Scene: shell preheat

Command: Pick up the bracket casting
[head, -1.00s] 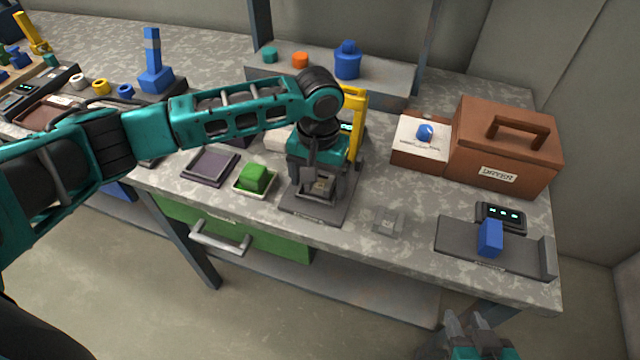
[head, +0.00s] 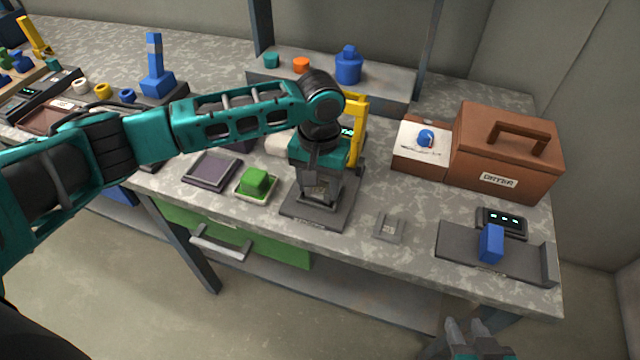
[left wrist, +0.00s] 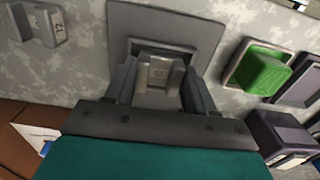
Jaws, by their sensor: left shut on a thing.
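The bracket casting is a small grey block, seen in the left wrist view (left wrist: 158,72) between my fingers. In the head view (head: 319,191) it is mostly hidden by my gripper. It is at the dark grey plate (head: 300,213) of a stand with a yellow post. My left gripper (head: 318,184) points down over this plate and is shut on the casting; its fingers also show in the left wrist view (left wrist: 160,88). I cannot tell any gap under the casting. My right gripper (head: 469,330) is at the bottom edge, partly cut off, its fingers apart and empty.
A green block in a tray (head: 241,195) and a dark pad (head: 208,170) lie left of the plate. A small grey plate (head: 389,227) lies to the right. Further right are a brown dryer box (head: 530,170) and a grey fixture (head: 455,251) with a blue block (head: 491,243).

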